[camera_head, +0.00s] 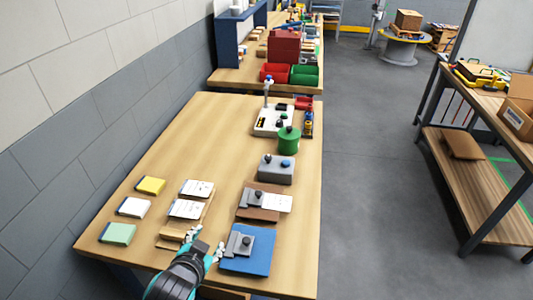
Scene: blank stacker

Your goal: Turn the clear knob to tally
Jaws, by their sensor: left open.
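My left gripper (207,242) is open at the front of the wooden table, just left of a blue pad (248,262). A grey block with a dark knob (240,242) sits on that pad. A similar grey block with a dark knob (254,198) sits on a brown pad behind it. Farther back, a grey box (273,176) carries a dark knob (267,158) and a blue knob (286,163). No knob reads as clear, and no tally label is legible. The gripper appears empty and apart from these knobs. My right gripper is not in view.
White printed cards (186,209) lie left of the pads, with yellow (150,185), white and green pads farther left. A green container (289,141) and a white device (266,122) stand behind the grey box. The table's left middle is clear.

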